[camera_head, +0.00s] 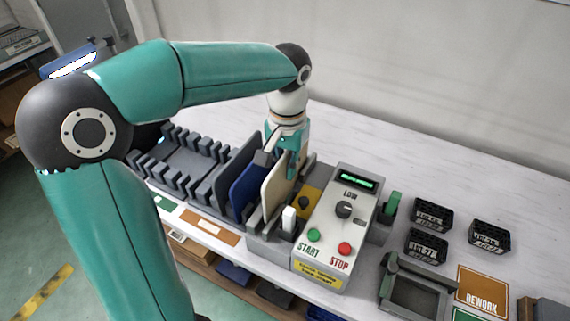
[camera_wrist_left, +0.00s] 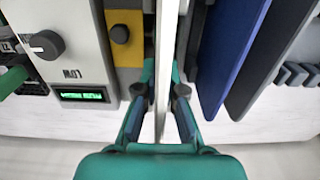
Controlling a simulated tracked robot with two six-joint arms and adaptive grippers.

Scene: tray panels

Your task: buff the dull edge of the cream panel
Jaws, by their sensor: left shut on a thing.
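The cream panel (camera_head: 276,190) stands upright at the left side of the control box, beside a yellow plate with a dark knob (camera_head: 305,203). My left gripper (camera_head: 292,160) is shut on its upper part from above. In the left wrist view the panel (camera_wrist_left: 166,50) shows edge-on as a thin pale strip between the two fingers (camera_wrist_left: 160,95). Which edge is dull cannot be told. The control box (camera_head: 335,230) has a lit green display, a knob near LOW, a green START button and a red STOP button. My right gripper is not in view.
A blue panel (camera_head: 247,190) and a dark grey panel (camera_head: 229,175) stand close left of the cream one. A slotted grey rack (camera_head: 185,165) lies farther left. Small black crates (camera_head: 432,215) and an orange REWORK mat (camera_head: 482,290) lie right. The back table is clear.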

